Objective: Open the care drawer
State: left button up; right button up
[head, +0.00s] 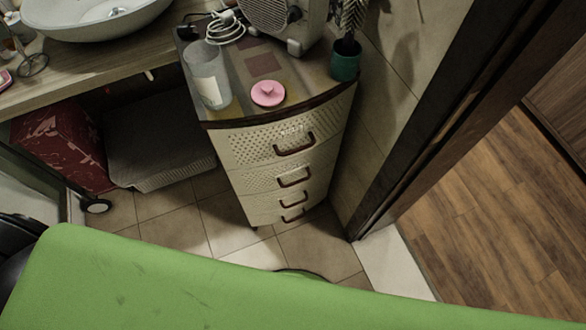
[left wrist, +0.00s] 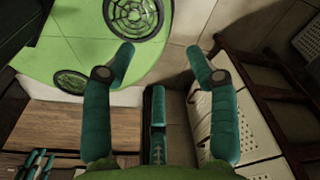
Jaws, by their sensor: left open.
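The cream drawer cabinet (head: 285,165) stands at the centre of the head view, with several perforated drawers. Each drawer front has a dark brown handle, as on the top drawer (head: 294,145). All the drawers look shut. I cannot tell which one is the care drawer, though the top front bears small pale marks.
A clear cylinder (head: 207,75), a pink round item (head: 268,93) and a green plant pot (head: 344,62) stand on the cabinet top. A counter with a basin (head: 95,14) is at the left. A dark door frame (head: 440,110) rises at the right. Tiled floor lies before the cabinet.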

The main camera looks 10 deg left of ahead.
pick_arm(q)
jog(key=w+d+f+m+t+b, duration=0.1)
jog(key=w+d+f+m+b, duration=0.25)
jog(key=w, duration=0.25)
jog(key=w+d+f+m+t+b, duration=0.1)
jog(key=w+d+f+m+b, duration=0.15)
jog(key=w+b, duration=0.25)
jog(key=m+t+y+b, duration=0.3)
jog(key=m+t+b, duration=0.3)
jog(key=t+b, duration=0.9)
send_near(299, 181)
jog(key=w+g+b, duration=0.2)
jog(key=w, duration=0.2)
jog(key=shift+g, duration=0.3)
jog(key=shift+a+r+x, duration=0.15)
jog(key=shift+x, duration=1.35)
jog(key=shift+a+r+x, duration=0.1)
jog(key=shift+a+x, duration=0.05)
jog(key=shift+x, duration=1.4)
pick_arm(e)
jog(key=w+a+f+t, duration=0.1)
jog(key=w+f+t, duration=0.2)
jog(key=w+f, duration=1.4)
jog(key=shift+w+a+f, duration=0.2)
jog(key=shift+a+f, duration=0.15)
jog(key=shift+f, duration=1.2)
pick_arm(q)
grip_shut()
